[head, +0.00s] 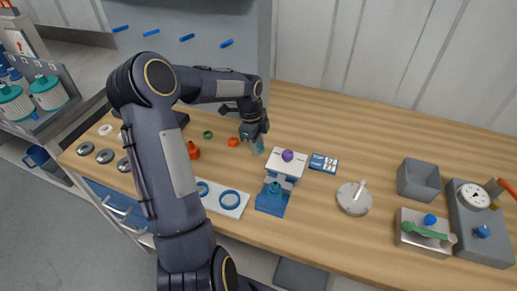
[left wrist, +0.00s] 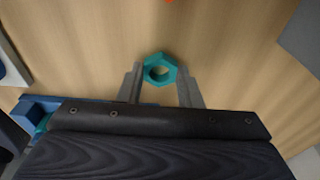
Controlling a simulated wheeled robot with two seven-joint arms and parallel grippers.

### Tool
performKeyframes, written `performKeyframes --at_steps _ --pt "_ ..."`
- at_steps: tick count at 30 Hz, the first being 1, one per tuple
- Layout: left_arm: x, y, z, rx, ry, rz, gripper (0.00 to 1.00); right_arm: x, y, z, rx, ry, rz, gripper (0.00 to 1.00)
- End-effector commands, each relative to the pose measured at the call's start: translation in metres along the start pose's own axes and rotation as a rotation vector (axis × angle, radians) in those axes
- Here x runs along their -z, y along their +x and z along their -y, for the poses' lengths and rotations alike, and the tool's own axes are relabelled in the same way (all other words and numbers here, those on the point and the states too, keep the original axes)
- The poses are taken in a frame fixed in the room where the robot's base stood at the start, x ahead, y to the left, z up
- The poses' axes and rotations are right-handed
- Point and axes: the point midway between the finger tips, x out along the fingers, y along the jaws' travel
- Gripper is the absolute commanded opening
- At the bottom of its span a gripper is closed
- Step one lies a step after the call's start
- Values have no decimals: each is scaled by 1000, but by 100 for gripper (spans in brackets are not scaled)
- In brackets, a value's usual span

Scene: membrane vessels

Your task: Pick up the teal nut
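The teal nut (left wrist: 160,70) is a hexagonal ring with a round hole, lying on the wooden table in the left wrist view. My left gripper (left wrist: 160,88) is open, with one finger on each side of the nut. A small gap shows between the nut and each finger, and the nut sits near the fingertips. In the head view my left gripper (head: 256,149) points down at the table, and the nut is largely hidden there by the fingers. My right gripper is not in view.
An orange ring (head: 233,142) and a dark green ring (head: 208,134) lie left of the gripper. A blue fixture (head: 271,201) and a white block with a purple knob (head: 287,156) stand close on the right. A blue card (head: 324,163) lies farther right. A grey box (head: 418,180) stands at the right.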

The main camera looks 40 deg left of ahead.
Motion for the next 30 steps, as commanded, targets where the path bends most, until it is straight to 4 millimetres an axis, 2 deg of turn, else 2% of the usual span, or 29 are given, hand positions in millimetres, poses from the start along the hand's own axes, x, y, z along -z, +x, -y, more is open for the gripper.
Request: performKeyframes --at_steps 1,3,11,16,21,30 --pt "0 0 0 0 0 0 18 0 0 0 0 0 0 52" --pt "0 0 0 0 0 0 10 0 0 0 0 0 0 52" --pt "0 -1 0 1 0 0 10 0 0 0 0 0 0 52" --pt "2 -11 1 2 0 2 10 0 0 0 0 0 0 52" --pt "7 -36 -2 5 1 1 10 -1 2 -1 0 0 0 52" --pt "36 -90 -53 4 2 3 10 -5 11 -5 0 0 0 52"
